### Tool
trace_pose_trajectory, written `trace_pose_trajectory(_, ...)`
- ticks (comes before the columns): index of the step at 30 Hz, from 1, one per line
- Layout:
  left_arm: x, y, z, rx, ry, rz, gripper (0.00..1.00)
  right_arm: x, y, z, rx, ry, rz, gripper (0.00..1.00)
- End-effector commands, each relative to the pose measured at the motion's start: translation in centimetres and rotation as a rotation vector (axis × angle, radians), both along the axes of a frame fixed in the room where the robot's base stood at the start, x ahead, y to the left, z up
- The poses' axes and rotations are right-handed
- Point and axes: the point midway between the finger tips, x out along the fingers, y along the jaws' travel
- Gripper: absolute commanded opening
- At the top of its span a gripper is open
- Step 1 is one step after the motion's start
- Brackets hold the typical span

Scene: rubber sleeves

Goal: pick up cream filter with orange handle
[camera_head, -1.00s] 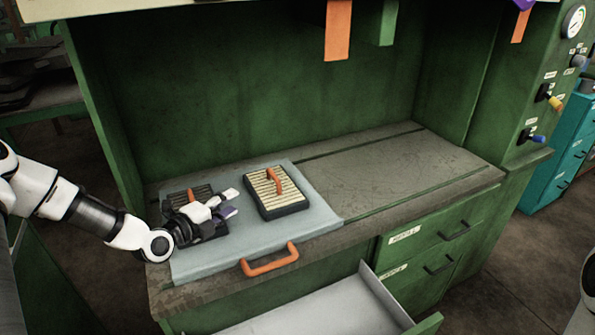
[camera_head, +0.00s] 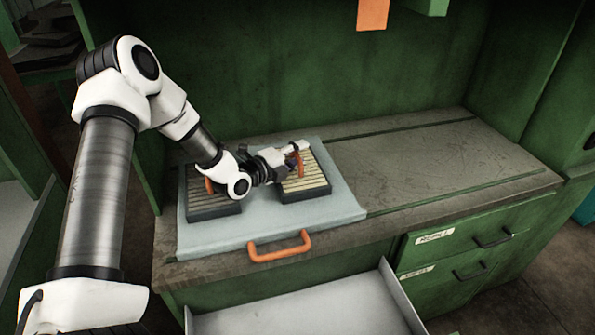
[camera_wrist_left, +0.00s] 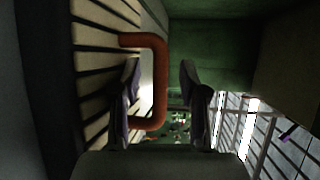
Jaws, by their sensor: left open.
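The cream filter (camera_head: 312,183), slatted in a dark frame, lies on the right part of the pale grey tray (camera_head: 345,205). Its orange handle (camera_head: 300,166) stands up from the slats. My left gripper (camera_head: 296,149) is open at this handle, above the filter. I cannot tell whether a finger touches the handle. My right gripper is not in view.
A darker filter (camera_head: 214,207) with an orange handle lies on the tray's left part, partly behind my arm. The tray's orange front handle (camera_head: 279,247) sticks out over the counter edge. An open drawer (camera_head: 310,308) is below. The counter's right half (camera_head: 430,160) is clear.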

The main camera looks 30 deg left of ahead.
Motion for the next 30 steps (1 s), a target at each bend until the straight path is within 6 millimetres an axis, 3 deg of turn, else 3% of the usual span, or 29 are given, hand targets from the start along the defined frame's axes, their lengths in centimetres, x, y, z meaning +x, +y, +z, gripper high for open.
trace_pose_trajectory(5, 0.0, 0.0, 0.0, -0.001, 0.0, 0.001, 0.4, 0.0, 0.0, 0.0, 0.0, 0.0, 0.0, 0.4)
trace_pose_trajectory(8, 0.0, 0.0, 0.0, -0.001, 0.0, 0.001, 0.04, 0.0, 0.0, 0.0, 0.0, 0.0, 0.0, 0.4)
trace_pose_trajectory(9, 0.0, 0.0, 0.0, -0.001, 0.001, 0.001, 0.0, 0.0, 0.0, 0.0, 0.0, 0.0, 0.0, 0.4)
trace_pose_trajectory(23, 0.0, 0.0, 0.7, 0.0, 0.0, 0.001, 0.0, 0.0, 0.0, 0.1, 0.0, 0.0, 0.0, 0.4)
trace_pose_trajectory(26, 0.0, 0.0, 2.1, 0.0, -0.003, 0.002, 0.0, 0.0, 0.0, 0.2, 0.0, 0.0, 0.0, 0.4)
trace_pose_trajectory(30, 0.0, 0.0, 5.7, -0.002, -0.006, 0.002, 0.0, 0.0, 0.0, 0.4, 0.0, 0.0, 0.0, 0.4)
